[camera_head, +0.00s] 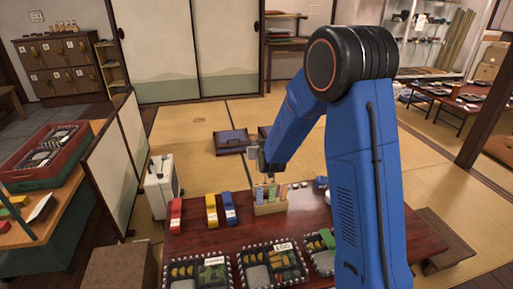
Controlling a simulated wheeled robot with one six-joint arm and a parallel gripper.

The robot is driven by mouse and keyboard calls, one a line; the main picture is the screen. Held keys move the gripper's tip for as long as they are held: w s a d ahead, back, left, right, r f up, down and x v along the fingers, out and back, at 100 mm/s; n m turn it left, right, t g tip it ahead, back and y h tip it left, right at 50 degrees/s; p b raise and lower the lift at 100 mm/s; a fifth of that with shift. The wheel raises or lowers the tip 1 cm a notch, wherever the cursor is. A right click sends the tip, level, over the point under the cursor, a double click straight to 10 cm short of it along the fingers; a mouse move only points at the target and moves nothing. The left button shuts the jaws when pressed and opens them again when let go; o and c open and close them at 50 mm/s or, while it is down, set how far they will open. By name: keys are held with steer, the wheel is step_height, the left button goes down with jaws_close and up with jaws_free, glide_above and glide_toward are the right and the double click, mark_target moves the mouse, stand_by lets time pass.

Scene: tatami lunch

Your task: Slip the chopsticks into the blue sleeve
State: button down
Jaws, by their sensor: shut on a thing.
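The blue sleeve (230,208) lies on the dark red table (190,245), right of a yellow sleeve (211,209) and a red sleeve (176,214). My gripper (266,171) is shut above the light wooden box (268,208), to the right of and above the blue sleeve. It holds something thin, apparently the chopsticks; it is too small to make out clearly. I cannot tell whether its lower end is inside the box. Coloured items show in the box.
Several black lunch boxes with food (270,262) line the table's front edge. A white appliance (161,186) stands left of the table. Dark cases (231,141) lie on the tatami behind. My blue arm hides the table's right part.

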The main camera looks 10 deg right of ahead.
steer(key=shift+r, duration=1.25)
